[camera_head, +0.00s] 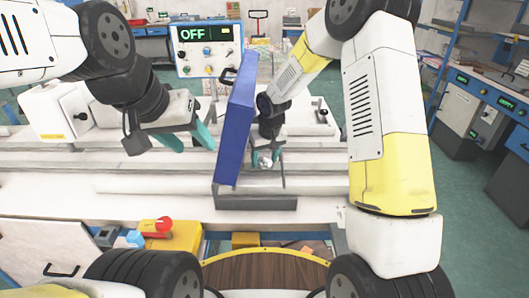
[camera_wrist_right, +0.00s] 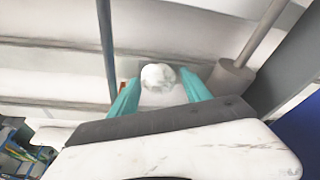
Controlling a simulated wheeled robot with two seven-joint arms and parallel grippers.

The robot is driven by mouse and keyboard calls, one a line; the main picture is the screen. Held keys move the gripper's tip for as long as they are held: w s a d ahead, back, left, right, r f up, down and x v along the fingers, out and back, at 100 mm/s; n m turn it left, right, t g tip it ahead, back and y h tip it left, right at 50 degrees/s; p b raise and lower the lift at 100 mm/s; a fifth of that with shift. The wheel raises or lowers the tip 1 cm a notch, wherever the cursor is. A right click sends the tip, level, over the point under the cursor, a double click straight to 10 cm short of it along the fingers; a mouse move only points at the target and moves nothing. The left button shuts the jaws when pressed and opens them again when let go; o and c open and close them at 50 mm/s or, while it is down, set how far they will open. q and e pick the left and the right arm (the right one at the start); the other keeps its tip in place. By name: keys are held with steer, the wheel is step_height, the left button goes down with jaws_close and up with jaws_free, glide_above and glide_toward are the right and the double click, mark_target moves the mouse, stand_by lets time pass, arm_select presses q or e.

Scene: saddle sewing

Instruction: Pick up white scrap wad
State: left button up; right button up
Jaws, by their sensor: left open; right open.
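The white scrap wad (camera_head: 266,163) lies in the trough of the white machine bed, just right of the blue panel. My right gripper (camera_head: 265,157) points down over it, with its teal fingers apart on either side of the wad. In the right wrist view the wad (camera_wrist_right: 158,77) sits between the open teal fingertips (camera_wrist_right: 157,92); I cannot tell whether they touch it. My left gripper (camera_head: 188,142) is open and empty above the bed, left of the blue panel.
The blue panel (camera_head: 237,118) stands upright close to my right gripper's left side. A control box with an OFF display (camera_head: 208,48) stands behind the bed. A yellow box with a red knob (camera_head: 165,232) is at the front left.

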steer(key=c, duration=1.1)
